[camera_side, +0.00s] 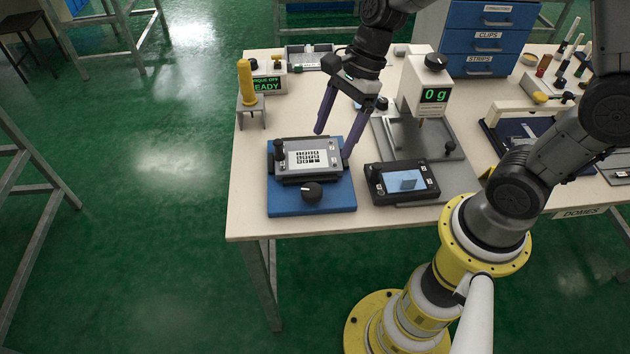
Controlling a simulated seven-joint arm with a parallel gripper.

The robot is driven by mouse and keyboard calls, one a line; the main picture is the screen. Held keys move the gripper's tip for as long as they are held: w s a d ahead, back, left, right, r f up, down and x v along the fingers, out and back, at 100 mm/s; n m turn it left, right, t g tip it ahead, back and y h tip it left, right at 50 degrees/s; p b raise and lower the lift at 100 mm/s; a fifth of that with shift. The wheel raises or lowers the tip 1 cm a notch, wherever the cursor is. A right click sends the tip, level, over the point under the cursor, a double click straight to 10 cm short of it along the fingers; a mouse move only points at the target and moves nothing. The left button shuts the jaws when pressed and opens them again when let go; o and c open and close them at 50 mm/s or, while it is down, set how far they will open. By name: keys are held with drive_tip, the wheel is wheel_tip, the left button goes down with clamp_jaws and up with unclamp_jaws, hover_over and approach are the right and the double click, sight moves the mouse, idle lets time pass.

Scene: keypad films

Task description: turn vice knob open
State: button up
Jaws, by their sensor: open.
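The vice (338,203) is a blue base on the table, left of centre, with a grey plate on top that carries a keypad film (305,158). The vice knob (312,192) is a round black knob with a light mark, at the front of the blue base. My gripper (331,143) is open, with two purple fingers pointing down. It is above and behind the vice, its right fingertip near the plate's right edge; I cannot tell whether it touches. The knob stands clear of the fingers, and nothing is between them that I can see.
A black device with a blue screen (403,181) lies right of the vice. A press with a "0 g" display (425,95) stands behind it. A yellow-handled screwdriver (245,82) stands in a holder at the back left. The table's front edge (300,238) is just before the vice.

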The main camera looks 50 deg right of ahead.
sight(312, 190)
drive_tip(key=x, duration=1.2)
drive_tip(key=shift+s+f, duration=0.1)
drive_tip(key=c, duration=1.4)
drive_tip(key=shift+o, duration=0.2)
